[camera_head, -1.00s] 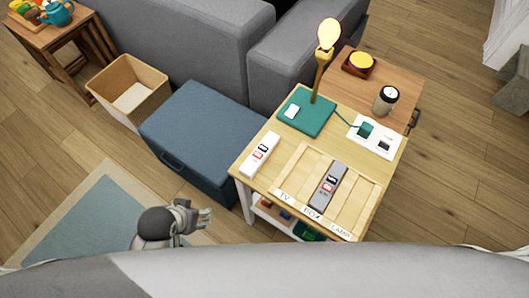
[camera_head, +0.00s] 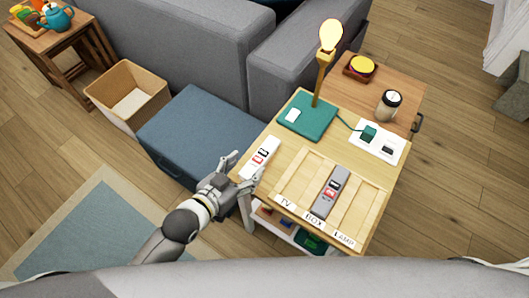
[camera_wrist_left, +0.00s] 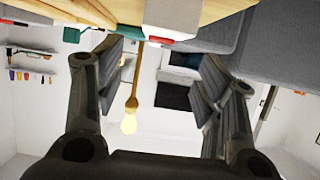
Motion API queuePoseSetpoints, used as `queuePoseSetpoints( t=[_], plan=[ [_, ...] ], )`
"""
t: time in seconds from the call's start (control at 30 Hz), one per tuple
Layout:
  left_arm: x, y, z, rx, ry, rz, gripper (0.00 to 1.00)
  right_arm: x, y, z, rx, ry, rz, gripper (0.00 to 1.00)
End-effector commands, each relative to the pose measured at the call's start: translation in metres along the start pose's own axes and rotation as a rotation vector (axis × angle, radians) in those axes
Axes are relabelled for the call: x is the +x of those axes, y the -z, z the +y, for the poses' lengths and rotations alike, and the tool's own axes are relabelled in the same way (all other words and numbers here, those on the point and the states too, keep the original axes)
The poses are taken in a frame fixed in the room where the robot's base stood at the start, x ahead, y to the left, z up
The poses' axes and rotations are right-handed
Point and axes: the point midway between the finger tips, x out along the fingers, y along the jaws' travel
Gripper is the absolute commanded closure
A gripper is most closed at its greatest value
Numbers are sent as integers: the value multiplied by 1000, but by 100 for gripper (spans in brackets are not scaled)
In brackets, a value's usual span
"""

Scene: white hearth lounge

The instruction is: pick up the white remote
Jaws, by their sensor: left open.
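The white remote (camera_head: 260,157), with red and black buttons, lies on the left edge of the light wooden table (camera_head: 254,189). In the left wrist view, which appears upside down, a white thing that looks like the remote's near end (camera_wrist_left: 172,18) shows at the top, between the fingers' directions. My left gripper (camera_head: 241,170) is open at the table's left edge, just beside the remote's near end. Its open fingers (camera_wrist_left: 160,85) show empty in the left wrist view. Contact with the remote cannot be told. My right gripper is not in view.
A grey remote (camera_head: 328,192) lies in the middle slot of a wooden tray (camera_head: 364,207) labelled TV, BOX and LAMP. A lit lamp (camera_head: 323,60) stands on a teal base (camera_head: 302,124) behind. A blue ottoman (camera_head: 202,122) is left of the table.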

Motion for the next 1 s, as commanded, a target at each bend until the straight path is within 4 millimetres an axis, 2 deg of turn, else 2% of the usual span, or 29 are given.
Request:
queuePoseSetpoints(
  t=[0.13, 0.37, 0.7, 1.0],
  plan=[
    [24, 0, 0, 0, 1, 1, 38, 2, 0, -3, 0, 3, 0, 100],
    [41, 0, 0, 0, 0, -1, 38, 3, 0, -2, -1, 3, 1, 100],
    [83, 1, 1, 0, 0, -1, 38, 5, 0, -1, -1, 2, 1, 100],
    [90, 0, 1, 0, 0, -2, 38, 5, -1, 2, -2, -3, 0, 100]
  ],
)
